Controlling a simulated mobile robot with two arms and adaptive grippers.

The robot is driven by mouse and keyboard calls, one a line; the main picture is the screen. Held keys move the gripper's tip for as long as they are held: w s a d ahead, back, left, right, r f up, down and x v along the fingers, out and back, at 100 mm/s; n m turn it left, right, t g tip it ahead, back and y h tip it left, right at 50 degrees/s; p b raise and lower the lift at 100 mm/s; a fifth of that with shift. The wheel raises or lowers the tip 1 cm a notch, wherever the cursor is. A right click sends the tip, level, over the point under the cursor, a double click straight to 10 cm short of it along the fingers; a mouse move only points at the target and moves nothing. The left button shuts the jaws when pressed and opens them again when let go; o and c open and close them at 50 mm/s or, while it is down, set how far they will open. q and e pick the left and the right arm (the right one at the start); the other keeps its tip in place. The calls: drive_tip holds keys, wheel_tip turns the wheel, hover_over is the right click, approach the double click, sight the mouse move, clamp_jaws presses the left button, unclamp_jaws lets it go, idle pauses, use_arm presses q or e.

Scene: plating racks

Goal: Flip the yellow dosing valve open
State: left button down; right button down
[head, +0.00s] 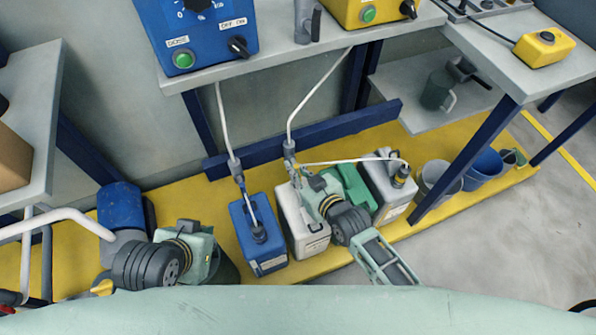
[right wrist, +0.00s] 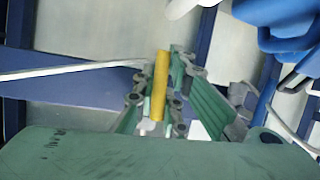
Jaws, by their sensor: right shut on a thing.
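The yellow dosing valve shows in the right wrist view as an upright yellow lever (right wrist: 160,85) between the two finger pads. My right gripper (right wrist: 162,92) is shut on it. In the head view my right gripper (head: 298,174) reaches in from the lower right, by the grey fitting on the white hose above the white canister (head: 302,225). The valve itself cannot be made out there, as the gripper covers it. My left gripper (head: 200,253) is at the lower left in the head view, apart from the canisters; its fingers are hidden.
A blue canister (head: 259,238) stands left of the white one. A green canister (head: 352,188) and a grey one (head: 388,190) stand to the right. Buckets (head: 440,178) are further right on the yellow platform. The bench with the blue control box (head: 203,30) is above.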

use_arm(q)
drive_tip(key=shift+s, duration=0.25)
use_arm(e)
drive_tip(key=shift+m+y, duration=0.3)
drive_tip(key=shift+m, duration=0.1)
drive_tip(key=c, duration=1.8)
unclamp_jaws()
drive_tip(key=shift+c, duration=0.2)
use_arm(q)
drive_tip(key=shift+f, duration=0.1)
use_arm(e)
drive_tip(key=v, duration=1.2)
drive_tip(key=shift+r, duration=0.1)
